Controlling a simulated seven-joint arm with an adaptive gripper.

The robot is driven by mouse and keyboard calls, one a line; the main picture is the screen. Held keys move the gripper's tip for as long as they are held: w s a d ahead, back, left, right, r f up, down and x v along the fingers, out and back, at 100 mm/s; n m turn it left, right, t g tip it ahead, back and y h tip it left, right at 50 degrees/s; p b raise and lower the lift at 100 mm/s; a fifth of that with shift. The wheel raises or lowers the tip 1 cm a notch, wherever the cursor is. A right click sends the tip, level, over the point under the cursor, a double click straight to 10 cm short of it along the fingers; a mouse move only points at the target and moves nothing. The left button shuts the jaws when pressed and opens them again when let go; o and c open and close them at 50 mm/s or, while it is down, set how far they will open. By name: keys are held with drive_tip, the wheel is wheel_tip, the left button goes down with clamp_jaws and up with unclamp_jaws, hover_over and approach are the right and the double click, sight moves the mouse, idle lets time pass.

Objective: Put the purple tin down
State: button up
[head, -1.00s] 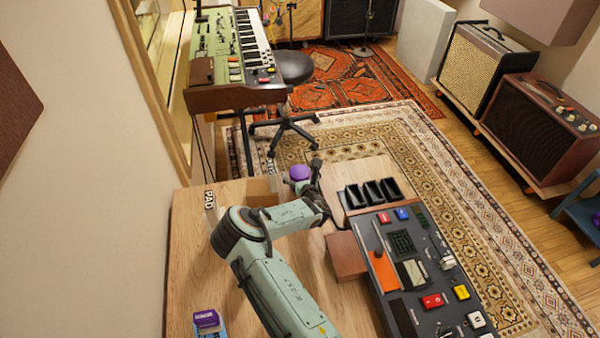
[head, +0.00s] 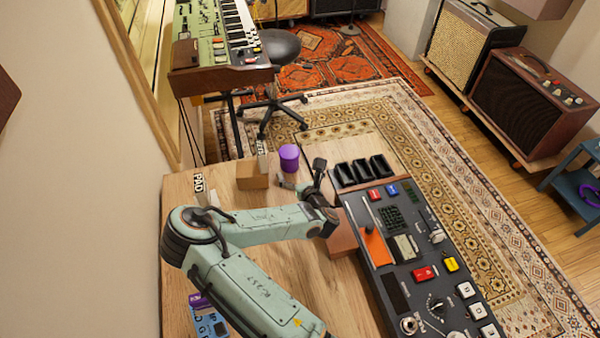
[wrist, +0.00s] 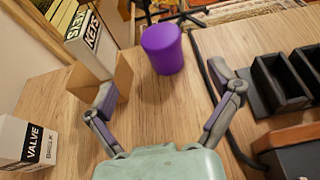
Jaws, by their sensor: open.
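The purple tin (head: 289,157) stands upright on the wooden table near its far edge. In the wrist view the tin (wrist: 162,48) stands ahead of my gripper (wrist: 166,112), beyond the fingertips and roughly between their lines. My gripper is open and empty, with its two fingers spread wide. In the head view my gripper (head: 300,185) is just in front of the tin, partly hidden by its own wrist.
A cardboard box (head: 252,176) with a KEYS carton (wrist: 92,45) stands close left of the tin. A VALVE carton (wrist: 26,142) is further left. Black trays (head: 364,170) and a control panel (head: 420,260) lie right. A dark cable (wrist: 208,85) runs right of the tin.

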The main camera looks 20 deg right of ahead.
drive_tip(key=shift+s+r, duration=0.15)
drive_tip(key=shift+s, duration=0.2)
drive_tip(key=s+d+m+g+h, duration=0.3)
drive_tip(key=s+d+m+g, duration=0.15)
drive_tip(key=m, duration=0.95)
drive_tip(key=s+a+r+m+g+y, duration=0.1)
drive_tip(key=s+a+r+m+g, duration=0.2)
drive_tip(key=s, duration=0.7)
drive_tip(key=s+a+r+m+g+y, duration=0.1)
drive_tip(key=s+a+r+m+g, duration=0.2)
drive_tip(key=s+r+m, duration=0.5)
drive_tip(key=s+a+r+m+g+y, duration=0.1)
drive_tip(key=s+a+r+m+g, duration=0.2)
drive_tip(key=s+r+m, duration=0.3)
drive_tip(key=s+a+m, duration=0.1)
drive_tip(key=s+m, duration=0.2)
drive_tip(key=s, duration=0.2)
drive_tip(key=shift+s+m+g+y, duration=0.35)
drive_tip(key=shift+m+y, duration=0.05)
